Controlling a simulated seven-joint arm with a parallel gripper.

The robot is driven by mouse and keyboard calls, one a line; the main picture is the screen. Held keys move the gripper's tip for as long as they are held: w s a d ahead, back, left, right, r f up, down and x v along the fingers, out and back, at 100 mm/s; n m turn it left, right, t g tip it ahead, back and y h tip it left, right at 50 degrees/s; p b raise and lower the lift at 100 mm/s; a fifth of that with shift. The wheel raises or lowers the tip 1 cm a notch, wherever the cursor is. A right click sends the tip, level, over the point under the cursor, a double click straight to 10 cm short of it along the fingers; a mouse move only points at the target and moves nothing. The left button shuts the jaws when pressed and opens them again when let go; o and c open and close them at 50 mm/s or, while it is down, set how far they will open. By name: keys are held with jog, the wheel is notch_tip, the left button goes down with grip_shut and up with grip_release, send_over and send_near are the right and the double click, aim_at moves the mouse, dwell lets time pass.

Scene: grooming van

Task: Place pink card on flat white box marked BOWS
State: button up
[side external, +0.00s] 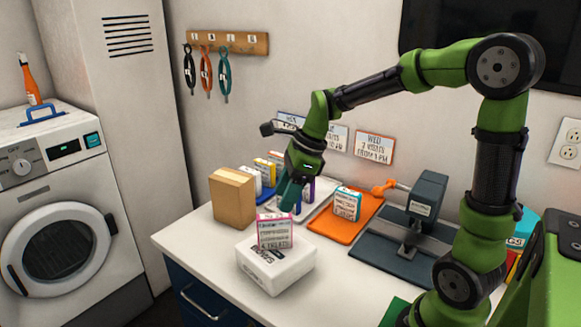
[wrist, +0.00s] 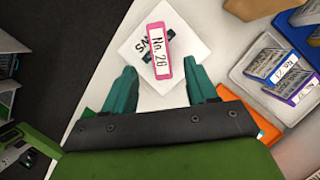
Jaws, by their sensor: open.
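The pink card (side external: 275,232) stands upright on top of the flat white box (side external: 290,275), near the table's front edge. The box lettering is partly covered by the card. In the wrist view the pink card (wrist: 159,50), labelled No. 26, sits over the white box (wrist: 192,48), with part of the dark print showing. My gripper (side external: 290,193) is above and just behind the card, pointing down. In the wrist view its teal fingers (wrist: 162,88) are spread apart and empty, with the card beyond the tips, apart from them.
A cardboard box (side external: 232,200) stands left of the gripper. Behind are a white tray (side external: 318,207) with several cards and an orange tray (side external: 330,228) with one card. A dark grey press (side external: 425,205) stands to the right. The table's front left corner is clear.

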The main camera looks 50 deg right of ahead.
jog(key=shift+v, duration=1.1)
jog(key=shift+s+r, duration=0.15)
jog(key=shift+r, duration=0.15)
jog(key=s+a+r+n+t, duration=0.1)
jog(key=s+a+n+t, duration=0.1)
jog(key=s+n, duration=0.4)
jog(key=s+a+r+n+t+h, duration=0.1)
jog(key=s+a+n, duration=0.3)
jog(key=n, duration=1.3)
jog(key=s+t, duration=0.1)
jog(key=s, duration=0.1)
jog(key=shift+s+r, duration=0.3)
jog(key=shift+r, duration=0.05)
